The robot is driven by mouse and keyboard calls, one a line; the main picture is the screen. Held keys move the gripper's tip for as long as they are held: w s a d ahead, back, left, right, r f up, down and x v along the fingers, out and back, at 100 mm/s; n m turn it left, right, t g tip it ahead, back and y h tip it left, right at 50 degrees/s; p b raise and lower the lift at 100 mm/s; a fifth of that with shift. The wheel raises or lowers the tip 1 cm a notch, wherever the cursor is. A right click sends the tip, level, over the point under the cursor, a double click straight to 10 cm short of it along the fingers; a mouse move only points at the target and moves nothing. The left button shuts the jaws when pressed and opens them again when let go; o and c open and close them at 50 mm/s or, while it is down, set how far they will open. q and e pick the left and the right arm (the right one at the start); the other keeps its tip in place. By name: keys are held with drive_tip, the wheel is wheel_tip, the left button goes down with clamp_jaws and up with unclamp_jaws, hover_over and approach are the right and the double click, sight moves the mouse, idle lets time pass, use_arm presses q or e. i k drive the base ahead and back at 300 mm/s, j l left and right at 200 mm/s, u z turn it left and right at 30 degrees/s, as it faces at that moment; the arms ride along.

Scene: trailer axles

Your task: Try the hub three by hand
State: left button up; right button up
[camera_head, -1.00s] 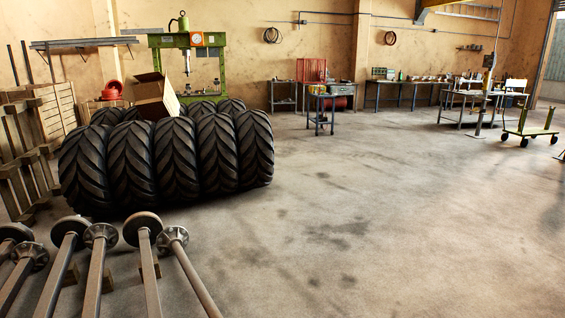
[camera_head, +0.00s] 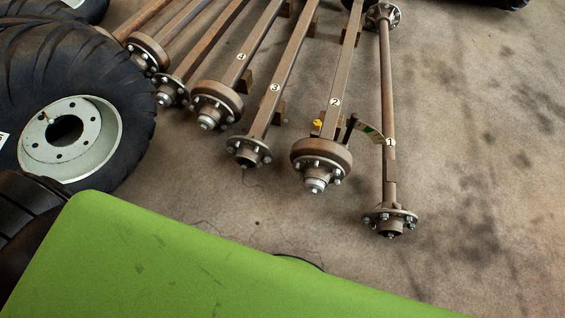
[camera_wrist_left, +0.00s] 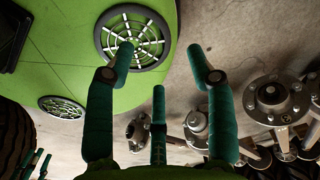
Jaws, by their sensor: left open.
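In the head view, the axle marked 3 (camera_head: 281,78) lies on the floor among a row of rusty axles. Its hub three (camera_head: 248,152) is a round bolted flange at the near end, with nothing touching it. Axles marked 1 (camera_head: 387,165), 2 (camera_head: 334,104) and 4 (camera_head: 251,47) lie beside it. My left gripper (camera_wrist_left: 160,60) shows in the left wrist view with its teal fingers spread, open and empty. Teal fingers at the lower left look like my right gripper (camera_wrist_left: 38,165), partly cut off.
A large tyre with a pale rim (camera_head: 72,140) stands at the left. A small yellow item (camera_head: 317,124) and a dark-handled item with a green and yellow band (camera_head: 368,131) lie near axles 2 and 1. Wooden blocks support the axles. Floor at the right is clear.

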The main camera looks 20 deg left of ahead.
sight(252, 147)
drive_tip(key=u, duration=1)
drive_tip(key=i+j+z, duration=0.15)
drive_tip(key=z, duration=0.3)
drive_tip(key=i+j+z, duration=0.1)
drive_tip(key=z, duration=0.35)
drive_tip(key=j+z, duration=0.6)
drive_tip(key=z, duration=0.25)
drive_tip(key=i, duration=0.05)
